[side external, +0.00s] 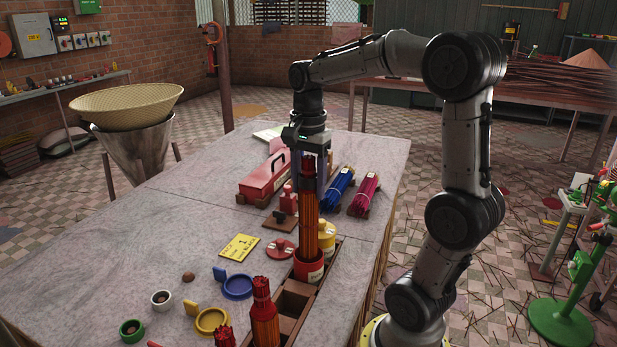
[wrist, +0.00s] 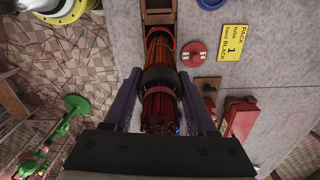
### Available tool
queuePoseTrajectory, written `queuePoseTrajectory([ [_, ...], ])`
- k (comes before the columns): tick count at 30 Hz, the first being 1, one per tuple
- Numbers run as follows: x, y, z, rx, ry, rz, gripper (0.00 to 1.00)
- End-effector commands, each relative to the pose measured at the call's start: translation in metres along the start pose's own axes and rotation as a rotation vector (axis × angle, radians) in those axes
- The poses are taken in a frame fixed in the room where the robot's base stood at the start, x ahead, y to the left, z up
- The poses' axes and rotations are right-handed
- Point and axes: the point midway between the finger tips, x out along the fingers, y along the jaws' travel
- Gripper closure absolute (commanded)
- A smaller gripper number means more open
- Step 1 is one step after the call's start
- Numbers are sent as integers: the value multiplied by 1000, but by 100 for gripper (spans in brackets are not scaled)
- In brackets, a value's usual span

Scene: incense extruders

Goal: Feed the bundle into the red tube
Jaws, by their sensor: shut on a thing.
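My gripper (side external: 308,178) is shut on an upright bundle of orange-brown sticks (side external: 307,236) with dark red upper ends. In the wrist view my gripper's fingers (wrist: 157,85) lie on either side of the bundle (wrist: 160,108), which has a black band (wrist: 160,76) around it. The red tube (side external: 308,272) stands in a wooden rack, directly below the bundle. The bundle's lower end appears to be inside the tube's mouth; how deep is hidden. The tube's red rim (wrist: 173,38) shows around the sticks in the wrist view.
A yellow tube (side external: 326,240) stands behind the red one. A red lid (side external: 281,249) and a yellow card (side external: 240,249) lie to the left. Another stick bundle (side external: 264,316) stands in front. Blue (side external: 340,184) and magenta (side external: 364,193) bundles and a red toolbox (side external: 262,183) are behind.

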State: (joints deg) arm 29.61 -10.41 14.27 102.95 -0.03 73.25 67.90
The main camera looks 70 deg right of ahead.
Motion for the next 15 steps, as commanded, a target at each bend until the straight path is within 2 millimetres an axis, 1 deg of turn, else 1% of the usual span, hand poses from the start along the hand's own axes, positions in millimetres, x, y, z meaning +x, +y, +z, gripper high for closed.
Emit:
queuePoseTrajectory([
  [15,26,0,0,0,0,-1,100],
])
